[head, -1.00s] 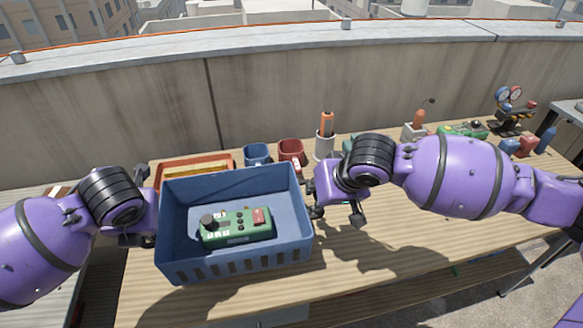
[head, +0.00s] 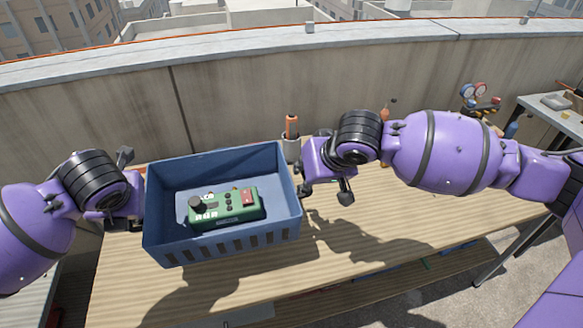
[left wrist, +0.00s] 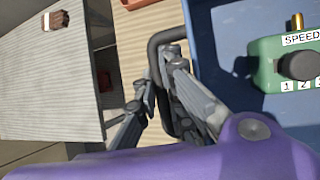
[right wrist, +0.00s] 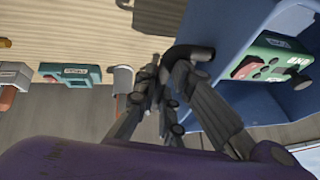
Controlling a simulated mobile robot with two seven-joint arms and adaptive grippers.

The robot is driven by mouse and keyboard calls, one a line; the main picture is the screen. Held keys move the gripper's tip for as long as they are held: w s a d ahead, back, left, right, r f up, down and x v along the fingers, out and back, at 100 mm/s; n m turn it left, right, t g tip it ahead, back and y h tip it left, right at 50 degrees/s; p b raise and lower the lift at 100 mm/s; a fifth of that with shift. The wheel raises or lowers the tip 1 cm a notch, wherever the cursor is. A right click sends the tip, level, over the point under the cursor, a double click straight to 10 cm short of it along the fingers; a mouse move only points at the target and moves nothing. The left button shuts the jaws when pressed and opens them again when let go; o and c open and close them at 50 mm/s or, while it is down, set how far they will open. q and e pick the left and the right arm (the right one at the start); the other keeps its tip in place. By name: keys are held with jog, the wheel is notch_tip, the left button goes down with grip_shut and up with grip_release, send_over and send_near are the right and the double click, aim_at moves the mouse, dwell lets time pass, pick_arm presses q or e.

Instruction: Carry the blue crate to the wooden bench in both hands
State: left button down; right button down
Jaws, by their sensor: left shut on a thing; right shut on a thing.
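The blue crate (head: 222,250) is held in the air over the wooden bench (head: 370,230), roughly level, with shadow on the planks below. A green control box (head: 225,207) with a dark knob and a red switch lies inside it. My left gripper (head: 138,224) is shut on the crate's left side; the left wrist view shows its fingers at a dark handle (left wrist: 157,42). My right gripper (head: 303,190) is shut on the right side, at another dark handle (right wrist: 188,52). The gap between crate and bench is hard to judge.
A holder with an orange-handled tool (head: 291,127) stands behind the crate's right corner. Gauges (head: 474,90) stand farther right, near a grey table (head: 560,112). A concrete parapet (head: 250,95) runs behind the bench. Bare planks show in front and right.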

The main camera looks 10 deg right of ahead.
aim_at(168, 237)
pick_arm(q)
jog(key=shift+w+a+f, duration=0.1)
jog(key=shift+a, duration=0.25)
pick_arm(e)
jog(key=shift+w+d+f, duration=0.15)
jog(key=shift+d, duration=0.05)
pick_arm(q)
jog(key=shift+f, duration=0.1)
pick_arm(e)
jog(key=shift+f, duration=0.1)
